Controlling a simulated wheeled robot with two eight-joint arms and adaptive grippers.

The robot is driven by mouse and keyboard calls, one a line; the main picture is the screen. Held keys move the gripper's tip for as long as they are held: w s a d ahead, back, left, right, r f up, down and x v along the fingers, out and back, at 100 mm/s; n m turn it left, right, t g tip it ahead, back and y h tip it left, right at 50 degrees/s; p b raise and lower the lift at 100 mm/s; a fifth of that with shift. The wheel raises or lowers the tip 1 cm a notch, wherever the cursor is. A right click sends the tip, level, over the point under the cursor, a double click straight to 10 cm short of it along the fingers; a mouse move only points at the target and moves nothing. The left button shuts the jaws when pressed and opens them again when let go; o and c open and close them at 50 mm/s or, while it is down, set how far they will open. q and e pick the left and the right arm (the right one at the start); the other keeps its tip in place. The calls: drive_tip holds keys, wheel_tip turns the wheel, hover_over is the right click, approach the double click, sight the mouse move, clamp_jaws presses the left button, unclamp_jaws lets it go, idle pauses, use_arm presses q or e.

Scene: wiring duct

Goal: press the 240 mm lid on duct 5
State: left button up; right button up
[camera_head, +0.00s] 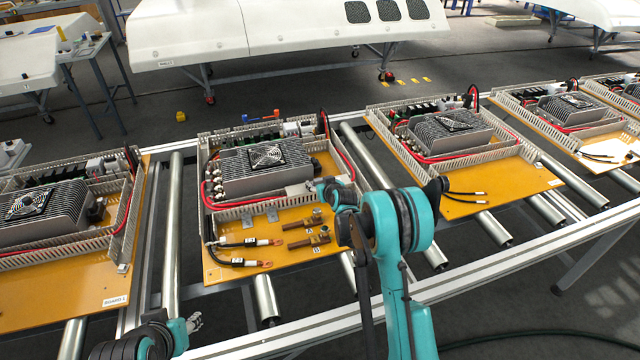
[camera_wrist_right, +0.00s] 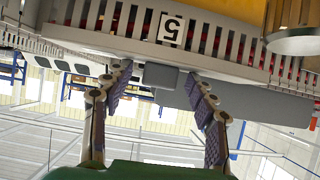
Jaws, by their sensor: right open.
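The slotted grey duct bearing the label 5 (camera_wrist_right: 172,28) runs across the top of the right wrist view. In the head view a slotted duct (camera_head: 258,206) runs along the front of the middle board's components; I cannot read its number there. My right gripper (camera_head: 318,187) is at the right end of that front duct. In the wrist view its two fingers (camera_wrist_right: 158,82) are spread apart below the label, with a small grey block behind the gap. I cannot make out the 240 mm lid for certain. My left gripper (camera_head: 195,321) is low at the left, too small to read.
The middle board (camera_head: 225,262) lies on a roller conveyor with black-ended cables (camera_head: 243,263) and copper terminals (camera_head: 305,232) in front of the duct. A finned unit with a fan (camera_head: 266,156) stands behind it. Similar boards lie to both sides.

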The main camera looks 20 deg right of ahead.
drive_tip(key=shift+s, duration=0.1)
drive_tip(key=v, duration=1.2)
drive_tip(key=shift+d, duration=0.1)
drive_tip(key=s+a+r+g, duration=0.1)
drive_tip(key=s+a+r, duration=0.2)
drive_tip(key=s+r, duration=0.35)
drive_tip(key=s+a+r+g, duration=0.1)
drive_tip(key=s+a+r, duration=0.15)
drive_tip(key=s, duration=0.65)
drive_tip(key=s+a+f+g, duration=0.1)
drive_tip(key=s+g, duration=0.2)
drive_tip(key=s, duration=1.7)
drive_tip(key=shift+s, duration=0.15)
